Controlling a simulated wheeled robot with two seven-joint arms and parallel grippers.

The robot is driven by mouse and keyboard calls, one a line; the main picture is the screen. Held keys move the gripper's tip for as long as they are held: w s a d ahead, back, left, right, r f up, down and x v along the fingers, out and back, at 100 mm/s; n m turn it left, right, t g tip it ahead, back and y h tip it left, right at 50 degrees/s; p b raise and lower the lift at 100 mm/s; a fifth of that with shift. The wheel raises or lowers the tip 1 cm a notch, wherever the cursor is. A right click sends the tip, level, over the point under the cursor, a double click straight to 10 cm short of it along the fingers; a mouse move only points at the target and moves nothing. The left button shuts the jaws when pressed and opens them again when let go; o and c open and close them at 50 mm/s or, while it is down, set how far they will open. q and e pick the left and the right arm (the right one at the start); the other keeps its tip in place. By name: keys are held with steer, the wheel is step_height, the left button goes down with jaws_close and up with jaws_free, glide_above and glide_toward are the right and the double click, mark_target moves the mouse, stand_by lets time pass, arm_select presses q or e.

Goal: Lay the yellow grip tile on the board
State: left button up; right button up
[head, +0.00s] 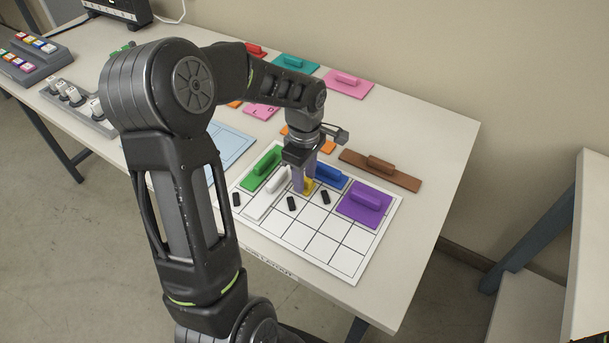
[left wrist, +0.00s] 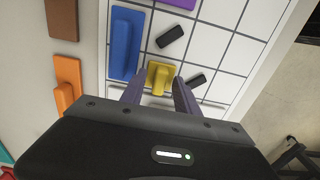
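The yellow grip tile (head: 309,187) lies on the white gridded board (head: 300,236), beside a blue tile (head: 331,176). In the left wrist view the yellow tile (left wrist: 160,78) shows between my fingertips, with the blue tile (left wrist: 125,43) close on its left. My left gripper (head: 304,182) points down over the yellow tile. In the head view the fingers partly hide the tile. My right gripper is in neither view.
A green tile (head: 262,167), a white tile (head: 268,193) and a purple tile (head: 364,204) also sit on the board, with small black pieces (head: 291,203). A brown tile (head: 392,173) lies behind it on the table. The board's front cells are clear.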

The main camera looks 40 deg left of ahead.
arm_select(q)
steer(key=shift+r, duration=0.1)
steer(key=shift+r, duration=0.55)
step_height(320, 180, up, 11)
steer(key=shift+o, duration=0.5)
stand_by(0.5)
